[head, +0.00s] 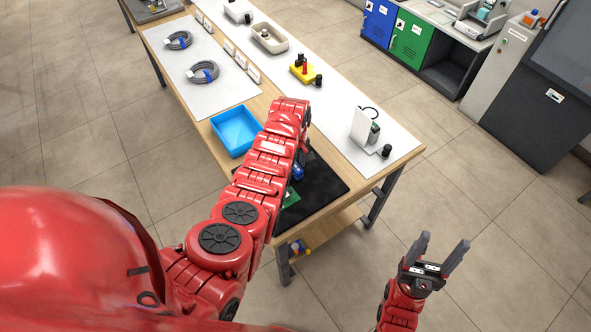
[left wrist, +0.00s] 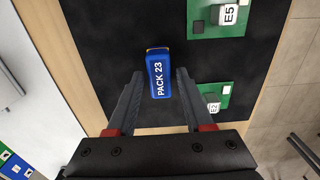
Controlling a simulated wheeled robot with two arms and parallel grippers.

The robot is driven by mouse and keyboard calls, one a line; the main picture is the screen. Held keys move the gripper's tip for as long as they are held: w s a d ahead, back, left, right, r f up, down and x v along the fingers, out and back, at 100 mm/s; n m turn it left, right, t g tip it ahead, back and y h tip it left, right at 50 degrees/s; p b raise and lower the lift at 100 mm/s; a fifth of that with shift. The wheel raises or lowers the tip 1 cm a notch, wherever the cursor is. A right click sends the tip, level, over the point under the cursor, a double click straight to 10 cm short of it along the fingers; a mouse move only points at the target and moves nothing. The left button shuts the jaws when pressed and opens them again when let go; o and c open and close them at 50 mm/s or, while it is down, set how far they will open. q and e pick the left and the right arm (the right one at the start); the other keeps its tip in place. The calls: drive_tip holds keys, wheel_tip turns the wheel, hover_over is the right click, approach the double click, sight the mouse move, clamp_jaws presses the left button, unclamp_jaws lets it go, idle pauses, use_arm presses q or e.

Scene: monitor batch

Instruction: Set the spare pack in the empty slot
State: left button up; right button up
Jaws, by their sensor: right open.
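The blue pack marked PACK 23 (left wrist: 158,76) lies on the black mat (left wrist: 112,50) in the left wrist view. My left gripper (left wrist: 160,72) is open, with one finger on each side of the pack and a gap showing beside it. In the head view my left arm hides most of this spot; a bit of blue (head: 298,171) shows beside the arm on the mat (head: 322,184). My right gripper (head: 445,239) is open and empty over the floor, right of the bench. I cannot make out an empty slot in either view.
Green boards lie on the mat, one with a block marked E5 (left wrist: 203,29), one marked E2 (left wrist: 222,92). A blue tray (head: 236,130) stands left of my arm. A stand with a white panel (head: 362,127) and a yellow holder (head: 303,74) are farther along the bench.

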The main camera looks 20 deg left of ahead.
use_arm(q)
clamp_jaws()
drive_tip(key=shift+w+r, duration=0.1)
idle(0.3)
